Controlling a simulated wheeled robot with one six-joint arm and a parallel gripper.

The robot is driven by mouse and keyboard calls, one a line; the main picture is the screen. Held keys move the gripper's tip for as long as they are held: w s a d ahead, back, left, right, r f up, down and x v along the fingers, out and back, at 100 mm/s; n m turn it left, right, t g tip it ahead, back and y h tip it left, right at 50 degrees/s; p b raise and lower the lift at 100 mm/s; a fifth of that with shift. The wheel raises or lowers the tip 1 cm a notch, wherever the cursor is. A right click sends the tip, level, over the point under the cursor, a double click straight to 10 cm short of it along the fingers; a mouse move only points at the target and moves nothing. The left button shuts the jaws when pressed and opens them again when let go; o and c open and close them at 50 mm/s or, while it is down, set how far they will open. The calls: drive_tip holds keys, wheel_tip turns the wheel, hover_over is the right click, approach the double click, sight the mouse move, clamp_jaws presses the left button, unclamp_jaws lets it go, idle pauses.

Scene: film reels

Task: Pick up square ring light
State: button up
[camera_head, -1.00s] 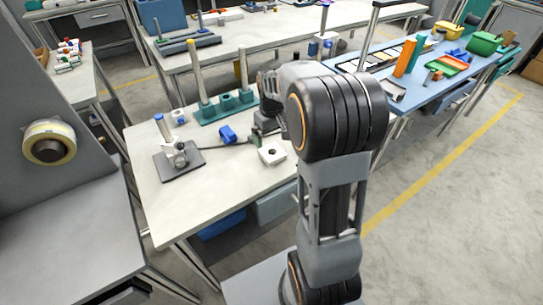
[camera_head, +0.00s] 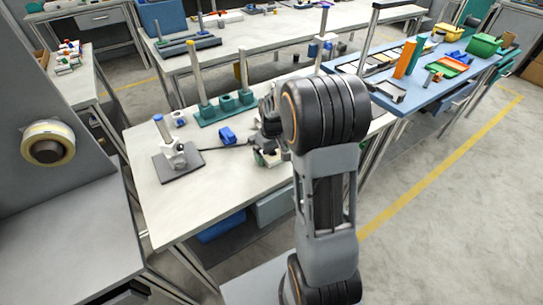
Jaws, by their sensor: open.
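The square ring light (camera_head: 271,161) is a small whitish square block on the near white workbench, right of the middle. It is now mostly hidden behind my gripper. My gripper (camera_head: 264,152) is open and low over the block, pointing down at it. The fingertips are small and partly covered by my arm, so I cannot tell whether they touch the block or stand around it.
A microscope-like device (camera_head: 175,156) on a dark plate stands at the left. The bench's front left is clear.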

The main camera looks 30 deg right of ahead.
drive_tip(key=shift+c, duration=0.5)
drive_tip(key=c, duration=0.9)
